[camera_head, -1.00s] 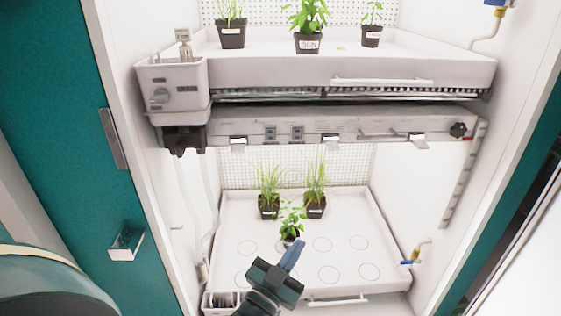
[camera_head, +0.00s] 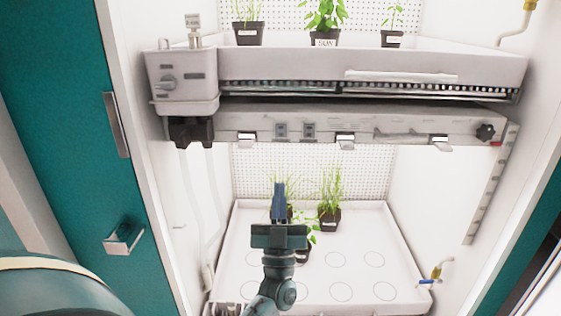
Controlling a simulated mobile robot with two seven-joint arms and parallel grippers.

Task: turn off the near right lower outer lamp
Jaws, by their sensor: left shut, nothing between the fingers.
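A pale lamp bar (camera_head: 375,125) runs across the chamber beneath the upper tray. Two small grey rocker switches sit side by side on its front face, a left switch (camera_head: 281,130) and a right switch (camera_head: 310,130). I cannot tell their on or off positions, nor which is the outer lamp's. My left gripper (camera_head: 279,187) is shut and empty. Its fingers point up, and their tips appear below the left switch, apart from it in the picture. The gripper hides part of the plants behind it. My right gripper is out of view.
The upper tray (camera_head: 300,65) holds potted plants and has a control box (camera_head: 182,80) at its left. The lower tray (camera_head: 385,235) holds several pots. Metal clips (camera_head: 345,141) stick out below the bar. A black knob (camera_head: 486,131) is at its right end. A blue-handled valve (camera_head: 432,279) is lower right.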

